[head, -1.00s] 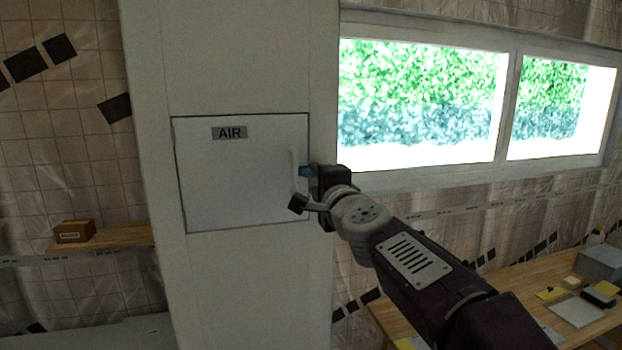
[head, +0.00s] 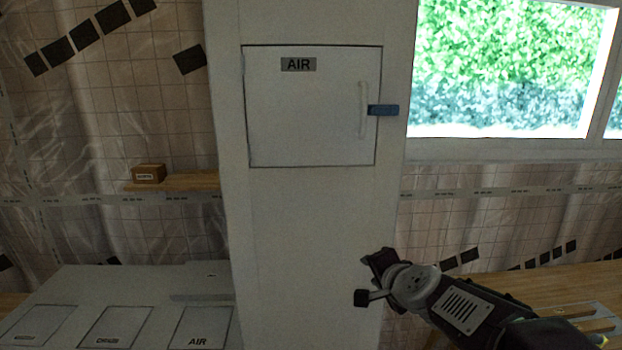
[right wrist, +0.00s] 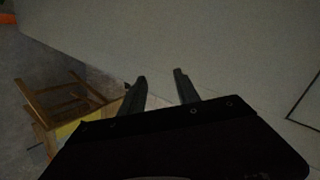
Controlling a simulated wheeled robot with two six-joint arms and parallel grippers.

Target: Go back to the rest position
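My right gripper (head: 378,262) is low in the head view, in front of the white column and below the AIR panel. In the right wrist view its two fingers (right wrist: 162,82) stand apart with nothing between them. The AIR panel (head: 310,120) is a white door lying flush in the column (head: 300,240), with a pale vertical handle (head: 363,108). A blue latch piece (head: 383,110) sits at its right edge, clear of the gripper. My left gripper is in neither view.
A grey cabinet (head: 130,285) with labelled panels stands at lower left. A small box (head: 149,173) rests on a wooden shelf (head: 190,182). A wooden table (head: 530,290) is at lower right, behind my right arm. A wooden chair (right wrist: 60,105) shows in the right wrist view.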

